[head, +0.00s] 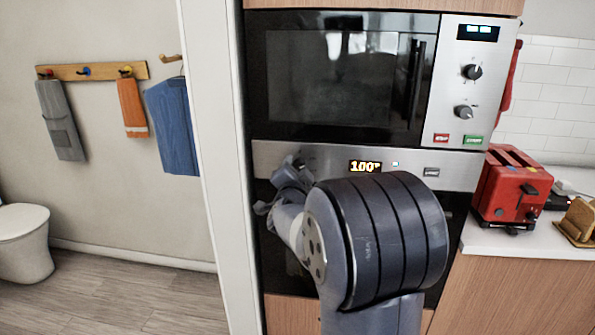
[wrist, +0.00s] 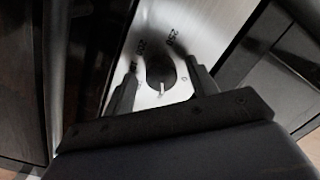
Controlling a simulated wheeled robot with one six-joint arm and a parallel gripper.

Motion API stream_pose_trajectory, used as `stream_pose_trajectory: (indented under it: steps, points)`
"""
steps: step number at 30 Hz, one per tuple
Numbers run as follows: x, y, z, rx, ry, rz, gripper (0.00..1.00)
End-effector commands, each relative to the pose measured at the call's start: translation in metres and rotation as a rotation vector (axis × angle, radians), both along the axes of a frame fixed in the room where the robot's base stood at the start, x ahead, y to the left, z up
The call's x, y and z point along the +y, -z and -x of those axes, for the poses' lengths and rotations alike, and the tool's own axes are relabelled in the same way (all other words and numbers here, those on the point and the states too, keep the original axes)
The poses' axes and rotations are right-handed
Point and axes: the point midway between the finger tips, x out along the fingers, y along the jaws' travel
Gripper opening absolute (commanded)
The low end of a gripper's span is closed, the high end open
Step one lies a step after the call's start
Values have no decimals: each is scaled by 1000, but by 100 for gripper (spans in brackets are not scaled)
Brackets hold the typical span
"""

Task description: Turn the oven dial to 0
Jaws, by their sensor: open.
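The oven's steel control panel (head: 325,158) sits below the microwave, and its display (head: 365,166) appears to read 100°. In the wrist view the panel (wrist: 185,22) runs diagonally with the dark round oven dial (wrist: 160,68) on it. A light mark (wrist: 162,90) shows at the dial's lower edge. Printed numbers, seemingly 250 and 200, lie beyond it. My gripper (wrist: 162,82) is open, with one finger on each side of the dial; I cannot tell whether they touch it. In the head view my gripper (head: 290,168) is at the panel's left part and hides the dial.
The microwave (head: 340,80) above has two knobs (head: 472,72) and red and green buttons. A red toaster (head: 510,190) stands on the white counter at right. A pale wall edge (head: 220,160) rises close to the left of my gripper. Floor is open at lower left.

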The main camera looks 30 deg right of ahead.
Motion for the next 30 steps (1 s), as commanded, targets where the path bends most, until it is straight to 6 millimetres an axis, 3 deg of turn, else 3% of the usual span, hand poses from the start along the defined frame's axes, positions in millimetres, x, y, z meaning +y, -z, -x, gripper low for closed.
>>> stream_pose_trajectory:
  steps: [7, 23, 30]
  points:
    - [0, 0, 0, -1, -1, 0, 53]
    - [0, 0, 0, -1, -1, 0, 10]
    - [0, -1, 0, 12, 0, 18, 10]
